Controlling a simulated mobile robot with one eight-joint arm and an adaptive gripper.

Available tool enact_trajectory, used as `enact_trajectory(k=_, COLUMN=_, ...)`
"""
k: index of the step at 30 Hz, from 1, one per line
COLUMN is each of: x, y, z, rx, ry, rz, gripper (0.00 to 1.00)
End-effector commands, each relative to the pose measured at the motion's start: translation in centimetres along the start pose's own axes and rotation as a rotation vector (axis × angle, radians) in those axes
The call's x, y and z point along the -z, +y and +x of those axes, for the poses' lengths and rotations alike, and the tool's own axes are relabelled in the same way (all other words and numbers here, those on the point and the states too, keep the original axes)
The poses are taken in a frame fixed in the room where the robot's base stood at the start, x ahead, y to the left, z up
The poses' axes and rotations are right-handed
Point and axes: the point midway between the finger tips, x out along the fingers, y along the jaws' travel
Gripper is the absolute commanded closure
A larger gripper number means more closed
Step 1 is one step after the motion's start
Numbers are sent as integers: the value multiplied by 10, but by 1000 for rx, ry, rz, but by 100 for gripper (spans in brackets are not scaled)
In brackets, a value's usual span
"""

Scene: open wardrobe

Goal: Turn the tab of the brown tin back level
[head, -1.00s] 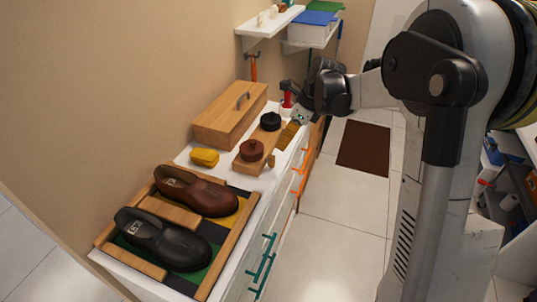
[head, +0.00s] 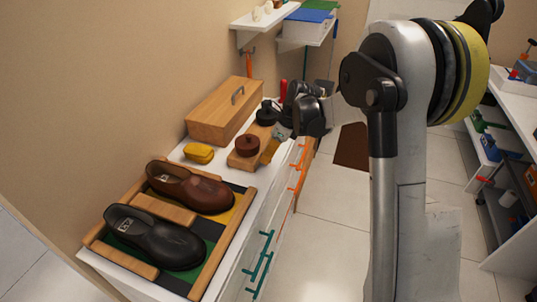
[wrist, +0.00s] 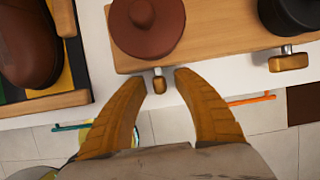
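The brown tin (wrist: 147,25) is round with a raised lid and sits on a wooden board (wrist: 218,45). It also shows in the head view (head: 247,146). Its small wooden tab (wrist: 159,85) sticks out of the board's front edge on a short metal stem and looks narrow from above. My gripper (wrist: 156,80) is open, with one ochre finger on each side of the tab and gaps showing on both sides. The black tin (wrist: 290,14) stands to the right; its tab (wrist: 288,61) looks wide, lying along the edge.
A shoe tray (head: 220,245) with a brown and a black shoe stands nearer on the white top. A yellow object (head: 198,153) and a wooden box (head: 222,110) lie beside and behind the board. Orange and teal drawer handles (head: 260,262) project from the front.

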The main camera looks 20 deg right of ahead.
Motion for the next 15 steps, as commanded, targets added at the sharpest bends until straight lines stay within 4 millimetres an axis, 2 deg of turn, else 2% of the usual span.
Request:
enact_trajectory(k=1, x=0, y=0, z=0, rx=0, ry=0, rz=0, gripper=68)
enact_trajectory(k=4, x=0, y=0, z=0, rx=0, ry=0, rz=0, gripper=99)
enact_trajectory(k=15, x=0, y=0, z=0, rx=9, ry=0, rz=-4, gripper=100)
